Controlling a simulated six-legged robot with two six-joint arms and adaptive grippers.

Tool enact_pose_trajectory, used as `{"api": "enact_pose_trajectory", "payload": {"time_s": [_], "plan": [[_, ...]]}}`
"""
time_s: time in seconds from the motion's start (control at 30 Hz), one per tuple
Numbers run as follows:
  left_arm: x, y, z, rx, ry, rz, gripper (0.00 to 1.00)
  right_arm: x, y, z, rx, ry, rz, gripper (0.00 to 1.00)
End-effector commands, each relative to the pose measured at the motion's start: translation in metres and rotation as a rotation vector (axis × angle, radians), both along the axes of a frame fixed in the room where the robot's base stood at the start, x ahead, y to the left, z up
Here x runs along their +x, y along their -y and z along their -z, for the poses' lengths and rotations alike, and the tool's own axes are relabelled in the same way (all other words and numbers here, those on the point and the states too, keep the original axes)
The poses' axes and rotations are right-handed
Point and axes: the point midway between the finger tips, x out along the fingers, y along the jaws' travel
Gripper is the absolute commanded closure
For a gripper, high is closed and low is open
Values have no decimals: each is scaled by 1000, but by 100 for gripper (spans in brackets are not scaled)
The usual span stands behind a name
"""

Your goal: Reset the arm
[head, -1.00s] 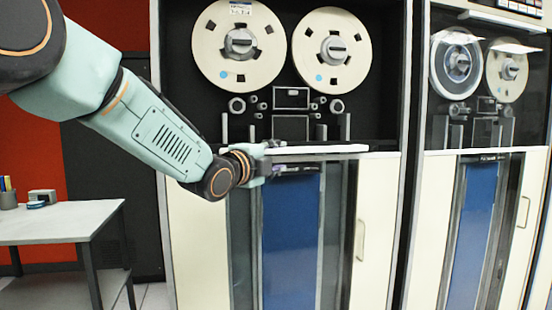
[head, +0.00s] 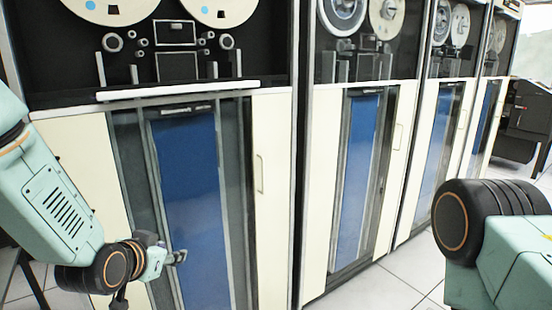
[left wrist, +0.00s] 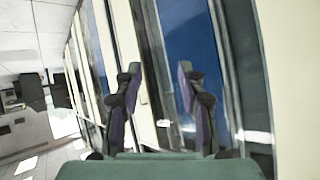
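My left arm comes in from the left in the head view, and its gripper (head: 178,257) is in front of the lower blue panel of the nearest tape cabinet. In the left wrist view the two fingers of the left gripper (left wrist: 158,95) stand apart with nothing between them. I cannot tell from the head view how close the fingers are to the panel. Part of my right arm (head: 490,235) shows at the right of the head view; its gripper is outside the frame.
The nearest tape cabinet (head: 80,165) has a blue panel (head: 195,190) and reels above. More tape cabinets (head: 410,105) stand in a row to the right. A dark machine (head: 525,112) is at the far right. Tiled floor (head: 375,290) is clear between the cabinets and my right arm.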

Motion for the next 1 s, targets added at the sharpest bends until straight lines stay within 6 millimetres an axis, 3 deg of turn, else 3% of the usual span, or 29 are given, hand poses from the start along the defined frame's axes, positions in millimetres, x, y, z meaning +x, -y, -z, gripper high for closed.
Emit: {"api": "enact_pose_trajectory", "payload": {"time_s": [0.03, 0.2, 0.37, 0.5, 0.6, 0.7, 0.83, 1.0], "plan": [[-21, 1, 31, -35, -76, -34, 60, 0, 0, 0, 0, 0, 0, 60], [-97, 2, 113, -133, -306, -164, 60, 0, 0, 0, 0, 0, 0, 60], [-181, 2, 175, -167, -520, -271, 60, 0, 0, 0, 0, 0, 0, 60], [-262, 1, 215, -147, -706, -329, 60, 0, 0, 0, 0, 0, 0, 60], [-317, 2, 235, -117, -827, -339, 60, 0, 0, 0, 0, 0, 0, 60], [-358, 2, 249, -95, -919, -338, 60, 0, 0, 0, 0, 0, 0, 60], [-383, 3, 259, -82, -976, -336, 60, 0, 0, 0, 0, 0, 0, 60], [-390, 3, 261, -79, -991, -338, 60, 0, 0, 0, 0, 0, 0, 60]]}}
